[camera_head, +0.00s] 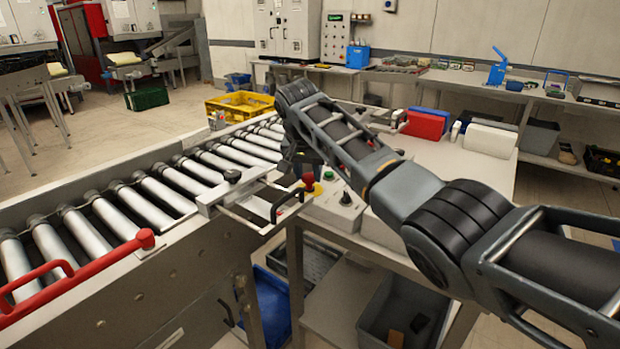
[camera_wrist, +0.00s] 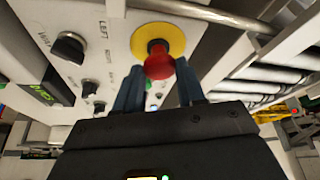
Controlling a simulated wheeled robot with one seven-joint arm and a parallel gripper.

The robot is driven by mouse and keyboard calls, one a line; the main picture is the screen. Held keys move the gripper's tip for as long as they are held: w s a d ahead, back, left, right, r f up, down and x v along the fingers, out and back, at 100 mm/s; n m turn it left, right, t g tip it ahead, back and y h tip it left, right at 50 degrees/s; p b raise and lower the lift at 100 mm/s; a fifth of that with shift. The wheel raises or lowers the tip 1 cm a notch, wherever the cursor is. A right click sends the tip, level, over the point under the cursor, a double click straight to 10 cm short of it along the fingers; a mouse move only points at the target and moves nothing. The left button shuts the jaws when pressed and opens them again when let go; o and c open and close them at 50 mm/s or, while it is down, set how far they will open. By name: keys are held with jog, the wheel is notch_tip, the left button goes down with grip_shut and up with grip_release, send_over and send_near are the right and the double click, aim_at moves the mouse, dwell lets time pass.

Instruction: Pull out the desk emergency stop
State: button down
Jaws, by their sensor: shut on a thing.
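The desk emergency stop (camera_wrist: 158,62) is a red mushroom knob on a round yellow plate, set in a light control panel (camera_wrist: 105,45). In the head view the red knob (camera_head: 308,180) shows just below the end of my arm. My gripper (camera_wrist: 160,75) has one blue-grey finger on each side of the knob and is shut on it. In the head view my gripper (camera_head: 300,163) is dark and partly hidden by my arm. Whether the knob is pressed in or pulled out I cannot tell.
Black rotary knobs (camera_wrist: 70,46) sit on the panel beside the stop. The roller conveyor (camera_head: 175,222) runs along the left, with a red handle (camera_head: 80,270) in front. A yellow crate (camera_head: 238,105) stands behind.

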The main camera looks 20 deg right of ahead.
jog(key=shift+d+r, duration=0.1)
jog(key=c, duration=0.7)
grip_release()
jog(key=shift+b+v, duration=0.35)
jog(key=shift+v, duration=3.45)
